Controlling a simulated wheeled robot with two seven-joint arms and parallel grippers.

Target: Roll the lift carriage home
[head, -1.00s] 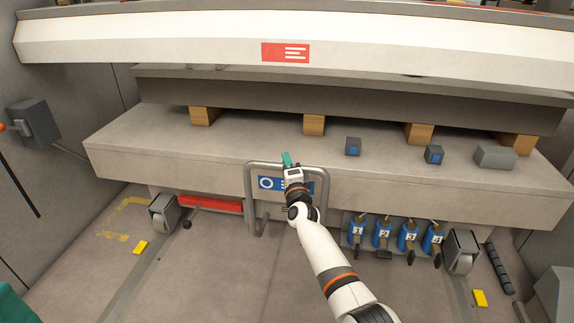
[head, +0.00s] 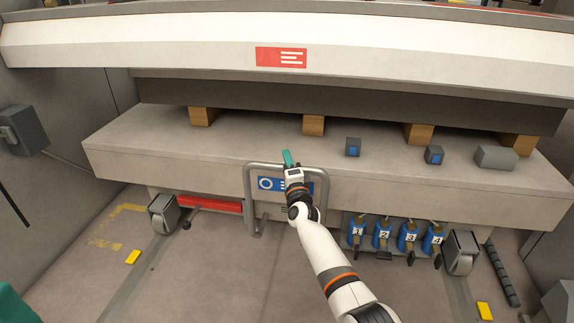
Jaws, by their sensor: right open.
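The lift carriage (head: 200,150) is a long grey deck on wheels, spanning the head view. A dark beam (head: 350,105) rests on wooden blocks on it. A grey tubular handle (head: 248,200) stands at its front, around a blue sign (head: 266,184). My right gripper (head: 289,160) is at the handle's top bar, with a teal fingertip showing above it. It is open, and its wrist hides part of the bar and sign. I cannot tell whether the fingers touch the bar. My left gripper is out of view.
A pale overhead beam with a red label (head: 281,57) crosses the top. Yellow floor blocks (head: 133,257) (head: 484,310) lie near the wheels (head: 163,214) (head: 461,252). Blue numbered cylinders (head: 382,235) hang under the deck. A grey box (head: 24,128) is on the left wall. The floor in front is clear.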

